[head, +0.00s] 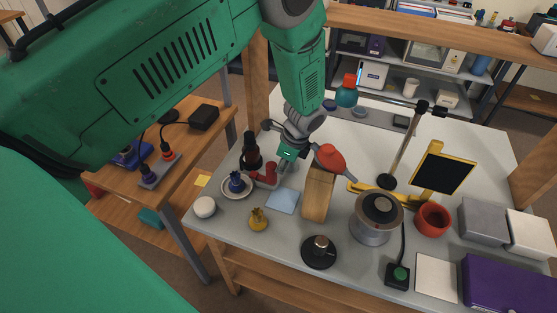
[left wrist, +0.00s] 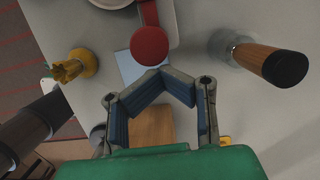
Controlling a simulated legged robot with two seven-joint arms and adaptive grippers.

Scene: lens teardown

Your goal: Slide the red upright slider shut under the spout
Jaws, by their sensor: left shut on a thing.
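The red slider (head: 267,172) stands beside a dark bottle-shaped thing (head: 251,152) at the left of the table. In the left wrist view it shows as a red round end (left wrist: 149,45) with a red strip above it. My left gripper (head: 281,166) reaches down beside it. In the wrist view the tips of my left gripper (left wrist: 160,71) come together at the lower edge of the red round end. My left gripper is shut on the slider, though the contact itself is partly hidden. I cannot make out the spout clearly. My right gripper is not in view.
A plate (head: 229,193) with a blue thing, a yellow figure (head: 258,219) and a light blue square (head: 284,201) lie nearby. A metal pot (head: 371,230) stands further right.

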